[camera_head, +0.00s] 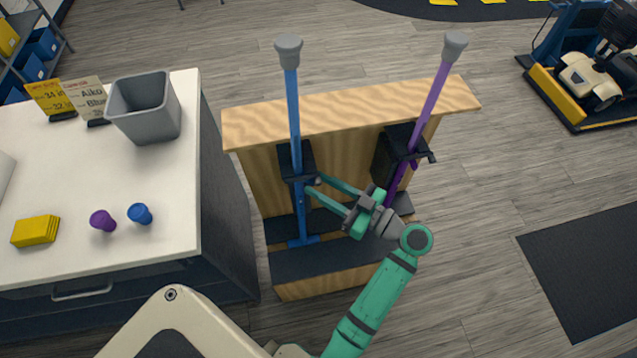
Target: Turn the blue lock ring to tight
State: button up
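A blue post (295,110) with a grey cap (288,48) stands upright against the wooden stand (350,118). It passes through a black bracket (296,158). A small dark lever or collar part shows at the post just below the bracket; I cannot make out a separate blue lock ring or any tight mark. My gripper (312,184) reaches in from the right, its two teal fingers apart. Their tips are beside the blue post at the lever's height. Whether they touch the lever or ring is too small to tell.
A purple post (430,105) leans at the stand's right, in its own black bracket (398,150). A white table (60,180) at left holds a grey bin (145,108), a purple knob (102,221), a blue knob (140,214) and a yellow block (35,231).

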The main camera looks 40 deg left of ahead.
jog(key=shift+a, duration=0.7)
jog(key=shift+s, duration=0.1)
grip_shut()
jog(key=shift+s+f+m+t, duration=0.1)
jog(key=shift+s+m+t, duration=0.35)
jog(key=shift+m+t, duration=0.55)
jog(key=shift+s+m+t, duration=0.3)
jog(key=shift+m+t, duration=0.2)
jog(key=shift+t, duration=0.8)
